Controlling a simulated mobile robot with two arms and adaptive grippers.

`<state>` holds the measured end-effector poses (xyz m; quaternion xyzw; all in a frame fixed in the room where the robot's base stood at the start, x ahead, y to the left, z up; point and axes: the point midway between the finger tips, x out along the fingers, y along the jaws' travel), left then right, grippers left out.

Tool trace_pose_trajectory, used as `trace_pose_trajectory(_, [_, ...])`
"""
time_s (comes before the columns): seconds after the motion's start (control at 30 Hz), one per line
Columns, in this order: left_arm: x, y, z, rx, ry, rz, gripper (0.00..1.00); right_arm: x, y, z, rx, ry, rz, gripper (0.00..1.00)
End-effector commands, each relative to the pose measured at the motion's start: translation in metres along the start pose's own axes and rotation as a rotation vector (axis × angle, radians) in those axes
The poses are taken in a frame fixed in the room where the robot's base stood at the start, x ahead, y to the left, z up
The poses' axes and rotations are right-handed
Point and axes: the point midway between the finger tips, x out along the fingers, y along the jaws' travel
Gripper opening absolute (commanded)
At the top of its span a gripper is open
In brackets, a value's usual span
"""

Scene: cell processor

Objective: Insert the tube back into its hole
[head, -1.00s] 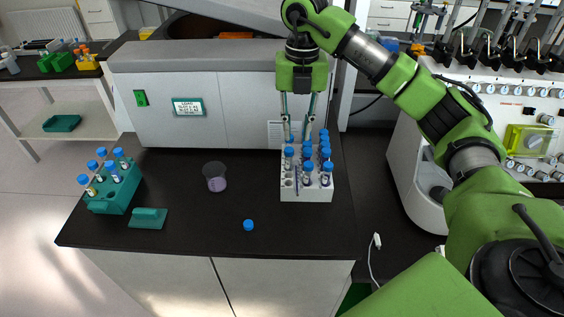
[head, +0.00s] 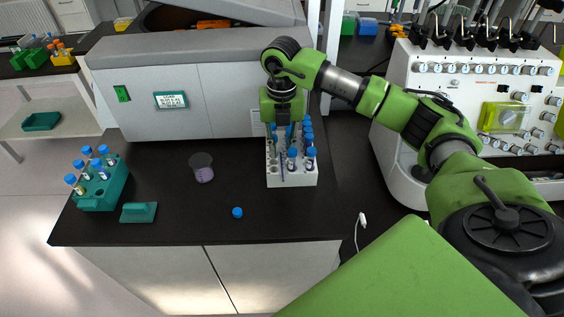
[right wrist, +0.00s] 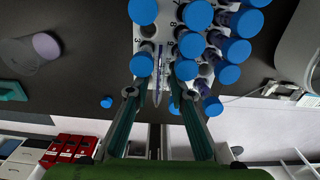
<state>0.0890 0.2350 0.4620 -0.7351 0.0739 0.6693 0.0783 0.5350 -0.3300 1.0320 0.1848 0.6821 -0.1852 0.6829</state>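The white rack (head: 292,180) stands on the dark bench and holds several blue-capped tubes (head: 309,153). An uncapped, pointed clear tube with a purplish tint (right wrist: 157,75) shows lengthwise at the rack's near side. It also shows as a thin purple strip in the head view (head: 282,168). I cannot tell how it rests on the rack. My right gripper (right wrist: 161,94) points down over the rack, its fingers apart on either side of this tube with gaps. In the head view its fingertips are partly hidden behind tubes. My left gripper is not in view.
A loose blue cap (head: 237,212) lies on the bench. A beaker with purple liquid (head: 202,170) stands left of the rack. A teal rack with tubes (head: 103,188) and a small teal block (head: 139,212) are at left. The grey machine (head: 190,95) stands behind.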

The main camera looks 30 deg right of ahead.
Motion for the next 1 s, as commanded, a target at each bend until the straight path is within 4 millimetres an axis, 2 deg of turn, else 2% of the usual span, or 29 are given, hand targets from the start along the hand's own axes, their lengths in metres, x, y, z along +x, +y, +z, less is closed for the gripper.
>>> trace_pose_trajectory(0.1, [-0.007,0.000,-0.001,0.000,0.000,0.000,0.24,0.015,0.000,-0.001,-0.001,0.003,-0.001,0.21])
trace_pose_trajectory(0.23, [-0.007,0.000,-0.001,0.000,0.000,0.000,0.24,0.022,0.000,0.000,-0.001,0.000,0.000,0.21])
trace_pose_trajectory(0.4, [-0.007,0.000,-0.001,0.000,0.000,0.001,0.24,0.023,0.000,0.000,-0.001,-0.001,0.000,0.21])
trace_pose_trajectory(0.43, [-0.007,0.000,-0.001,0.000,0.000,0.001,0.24,0.023,0.000,0.000,-0.001,-0.001,0.001,0.19])
trace_pose_trajectory(0.5, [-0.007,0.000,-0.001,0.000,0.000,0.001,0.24,0.022,0.000,0.000,-0.001,0.000,0.001,0.05])
trace_pose_trajectory(1.0, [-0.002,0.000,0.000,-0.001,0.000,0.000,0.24,0.019,0.001,0.000,-0.001,-0.001,0.003,0.05])
